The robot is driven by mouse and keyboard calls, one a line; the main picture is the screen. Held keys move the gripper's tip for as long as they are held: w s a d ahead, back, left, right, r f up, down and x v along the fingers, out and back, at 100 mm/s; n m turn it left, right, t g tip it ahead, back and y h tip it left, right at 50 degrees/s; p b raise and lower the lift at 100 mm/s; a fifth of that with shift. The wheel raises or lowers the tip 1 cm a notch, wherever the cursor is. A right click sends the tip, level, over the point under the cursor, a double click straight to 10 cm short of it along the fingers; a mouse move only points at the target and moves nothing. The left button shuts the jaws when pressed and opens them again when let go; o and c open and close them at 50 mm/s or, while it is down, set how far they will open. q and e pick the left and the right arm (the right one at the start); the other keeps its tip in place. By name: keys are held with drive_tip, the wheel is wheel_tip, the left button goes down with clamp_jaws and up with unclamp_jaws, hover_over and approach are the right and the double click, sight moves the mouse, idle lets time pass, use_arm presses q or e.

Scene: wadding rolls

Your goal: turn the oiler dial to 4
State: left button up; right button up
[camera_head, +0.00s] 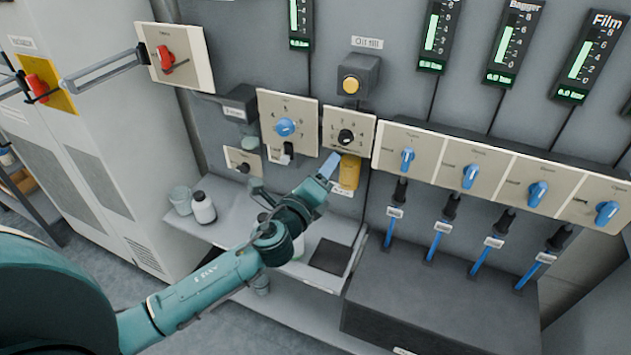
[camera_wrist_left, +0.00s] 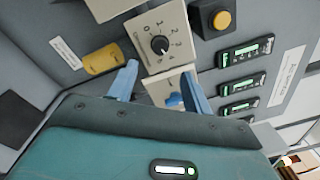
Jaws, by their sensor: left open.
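The oiler dial (camera_head: 346,137) is a black round knob on a cream plate with numbers around it, on the grey wall panel below the yellow "Oil fill" button. It also shows in the left wrist view (camera_wrist_left: 160,45), with 0 to 4 readable around it; its exact setting is too small to tell. My left gripper (camera_head: 328,166) is just below and left of the dial plate, apart from the knob. Its two blue fingers (camera_wrist_left: 161,80) are spread with nothing held; the dial lies beyond them. My right gripper is not in view.
A yellow cylinder (camera_head: 350,172) sits just under the dial plate, close to the fingers. A plate with a blue knob (camera_head: 285,127) is on the left, and several blue knobs (camera_head: 407,159) are in a row on the right.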

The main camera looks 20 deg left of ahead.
use_arm(q)
drive_tip(key=shift+s+a, duration=0.15)
drive_tip(key=shift+s, duration=1.55)
drive_tip(key=s+d+f+n+g+h, duration=0.1)
drive_tip(key=s+f+n+g, duration=0.3)
drive_tip(key=s+f+n, duration=0.6)
drive_tip(key=s+d+f+n+g, duration=0.3)
drive_tip(key=s+f+n+g, duration=0.1)
drive_tip(key=s+f+n, duration=0.7)
drive_tip(key=shift+s+d+n+h, duration=0.35)
drive_tip(key=shift+d+n+h, duration=0.05)
drive_tip(key=shift+n, duration=0.5)
